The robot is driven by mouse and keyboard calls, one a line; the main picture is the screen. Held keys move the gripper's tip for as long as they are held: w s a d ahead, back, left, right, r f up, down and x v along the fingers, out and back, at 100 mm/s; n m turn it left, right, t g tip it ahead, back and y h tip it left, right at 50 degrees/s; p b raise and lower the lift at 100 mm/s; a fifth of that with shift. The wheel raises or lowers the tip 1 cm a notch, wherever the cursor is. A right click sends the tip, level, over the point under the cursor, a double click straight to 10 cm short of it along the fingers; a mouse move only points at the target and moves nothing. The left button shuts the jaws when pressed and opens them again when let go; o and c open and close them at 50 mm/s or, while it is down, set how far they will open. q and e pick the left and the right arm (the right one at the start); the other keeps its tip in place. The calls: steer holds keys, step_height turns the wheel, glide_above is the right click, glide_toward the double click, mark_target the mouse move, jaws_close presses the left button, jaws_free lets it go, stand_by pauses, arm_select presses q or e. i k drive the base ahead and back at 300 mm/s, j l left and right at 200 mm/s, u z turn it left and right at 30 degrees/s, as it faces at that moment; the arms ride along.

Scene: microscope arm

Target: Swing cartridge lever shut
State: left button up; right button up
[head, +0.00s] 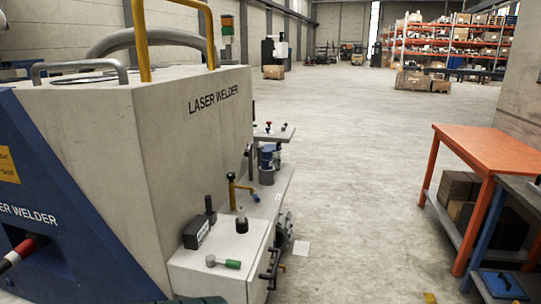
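A large grey and blue laser welder (190,120) fills the left of the head view. A low grey ledge (215,281) at its front carries a lever with a green grip (226,264), lying nearly flat. Behind it stand a black upright knob (241,220) and a small black box with a white label (196,233). A yellow post with a blue-ended arm (245,190) stands farther back. I cannot tell which of these is the cartridge lever, or whether it is open or shut. Neither of my grippers is in view.
Small fittings, including a blue cylinder (267,157), crowd the shelf behind the ledge. A red-ended rod (20,253) sticks out at the lower left. An orange table (490,147) stands at the right. The concrete floor (350,170) between is mostly clear.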

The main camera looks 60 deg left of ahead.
mark_target(248, 149)
steer(key=i+l+u, duration=0.1)
steer(key=i+u, duration=0.3)
steer(key=i+l+u, duration=0.2)
steer(key=i+u, duration=0.2)
steer(key=i+j+u, duration=0.1)
steer(key=i+u, duration=0.15)
steer(key=u, duration=0.2)
steer(key=i+u, duration=0.2)
steer(key=u, duration=0.2)
steer(key=i+u, duration=0.25)
steer(key=u, duration=0.2)
steer(key=i+l+u, duration=0.2)
steer(key=u, duration=0.2)
steer(key=i+l+u, duration=0.2)
steer(key=u, duration=0.25)
